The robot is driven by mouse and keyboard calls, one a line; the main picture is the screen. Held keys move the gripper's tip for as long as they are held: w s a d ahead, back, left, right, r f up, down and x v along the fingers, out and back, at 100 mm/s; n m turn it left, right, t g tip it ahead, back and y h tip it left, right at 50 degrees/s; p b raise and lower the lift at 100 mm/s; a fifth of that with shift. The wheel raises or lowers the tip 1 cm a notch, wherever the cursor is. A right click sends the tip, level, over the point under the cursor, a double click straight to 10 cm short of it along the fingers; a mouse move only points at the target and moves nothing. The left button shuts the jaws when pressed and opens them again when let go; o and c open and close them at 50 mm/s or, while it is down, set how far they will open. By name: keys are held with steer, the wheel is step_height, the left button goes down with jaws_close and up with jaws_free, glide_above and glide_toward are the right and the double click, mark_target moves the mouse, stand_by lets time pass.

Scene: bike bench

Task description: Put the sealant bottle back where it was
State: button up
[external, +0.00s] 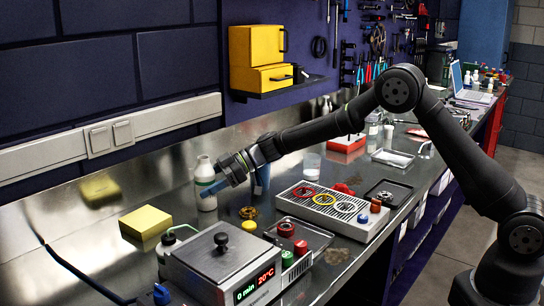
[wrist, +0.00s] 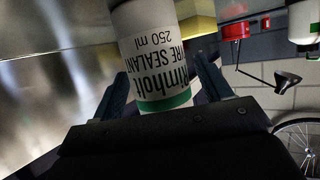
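In the wrist view my gripper (wrist: 160,78) has a finger close on each side of the bottle. Whether both press on it is unclear.
A yellow block (external: 146,222) lies left of the bottle. A heated tank (external: 220,262) stands in front, with a tray of coloured rings (external: 325,208) to the right. A yellow cabinet (external: 256,45) hangs behind. Bare steel bench lies between the block and the bottle.

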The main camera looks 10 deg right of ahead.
mark_target(205, 171)
steer(key=shift+r, duration=0.25)
steer(key=v, duration=1.2)
steer(key=shift+a+f, duration=0.1)
steer(key=x, duration=1.1)
steer(key=shift+s+a+f, duration=0.1)
steer(key=shift+a+r, duration=0.2)
steer(key=shift+a, duration=0.15)
steer(key=shift+d+r, duration=0.1)
steer(key=shift+r, duration=1.5)
steer(key=shift+f, duration=0.1)
